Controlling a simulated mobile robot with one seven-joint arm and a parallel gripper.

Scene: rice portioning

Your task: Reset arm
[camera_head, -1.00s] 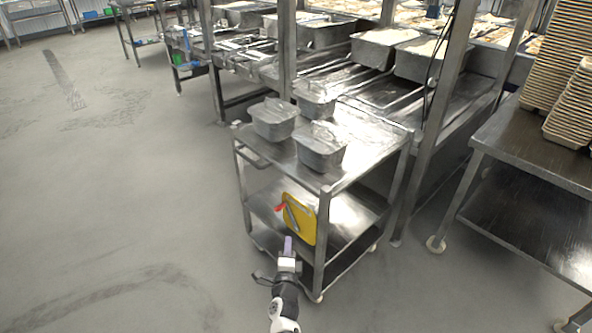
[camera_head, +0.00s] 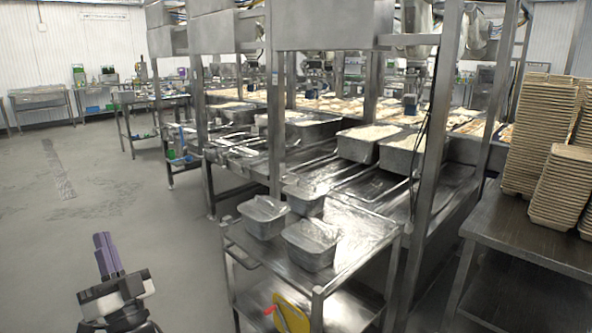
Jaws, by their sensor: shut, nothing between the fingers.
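My gripper (camera_head: 107,256) is at the lower left of the head view, with purple fingers pointing up. The fingers are together with nothing between them. It is over the open floor, to the left of the steel cart (camera_head: 350,262), and touches nothing that I can see. The rest of my arm runs out of the bottom edge of the picture.
Several covered metal containers (camera_head: 310,243) stand on the cart's top. A yellow board (camera_head: 290,314) is on its lower level. A dark table (camera_head: 530,232) with stacked beige trays (camera_head: 565,185) is at right. The floor (camera_head: 110,200) at left is clear.

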